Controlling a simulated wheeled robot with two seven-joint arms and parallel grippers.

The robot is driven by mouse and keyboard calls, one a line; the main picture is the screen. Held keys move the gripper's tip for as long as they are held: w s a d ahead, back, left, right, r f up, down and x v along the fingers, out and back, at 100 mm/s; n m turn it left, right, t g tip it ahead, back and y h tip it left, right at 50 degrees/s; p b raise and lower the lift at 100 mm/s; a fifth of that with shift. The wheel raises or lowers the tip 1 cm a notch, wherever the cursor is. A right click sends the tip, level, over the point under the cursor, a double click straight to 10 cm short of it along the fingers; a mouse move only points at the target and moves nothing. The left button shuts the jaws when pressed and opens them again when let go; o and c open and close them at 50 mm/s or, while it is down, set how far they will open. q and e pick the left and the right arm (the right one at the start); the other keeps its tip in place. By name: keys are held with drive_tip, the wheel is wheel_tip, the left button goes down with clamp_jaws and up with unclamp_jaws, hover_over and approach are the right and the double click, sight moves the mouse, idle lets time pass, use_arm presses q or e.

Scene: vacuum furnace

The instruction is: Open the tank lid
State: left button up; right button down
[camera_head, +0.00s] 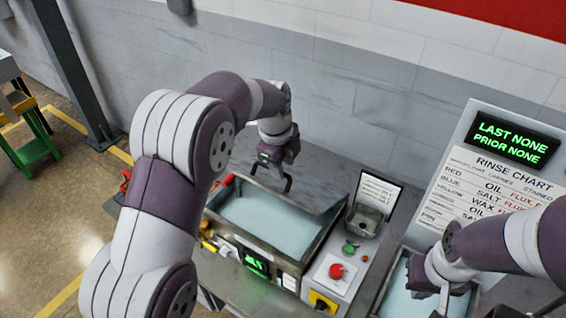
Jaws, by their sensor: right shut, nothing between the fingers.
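The left tank (312,251) is a metal-rimmed basin in the bench, with a pale blue surface (268,222) inside its rim. I cannot tell whether the grey panel (312,190) along its back edge is a lid or bench top. My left gripper (272,179) points down over the back of this tank, its fingers apart and nothing seen between them. I cannot tell whether it touches the panel. My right gripper (441,301) is shut and empty over a second tank (388,287) at the lower right, partly hidden by my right arm.
A control box with a red button (337,271) and a green knob (350,247) stands between the tanks. A small metal basket (365,219) sits behind it. A lit display (257,262) is on the left tank's front. A rinse chart board (479,172) stands at right.

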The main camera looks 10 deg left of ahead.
use_arm(q)
drive_tip(key=shift+w, duration=0.1)
idle(0.5)
drive_tip(key=shift+r, duration=0.25)
drive_tip(key=shift+r+b, duration=0.7)
drive_tip(key=shift+b, duration=0.05)
wheel_tip(320, 180, up, 10)
drive_tip(key=s+p, duration=0.2)
drive_tip(key=p, duration=0.5)
drive_tip(key=shift+s+a+r, duration=0.2)
drive_tip(key=shift+a+r, duration=0.05)
drive_tip(key=shift+a, duration=0.15)
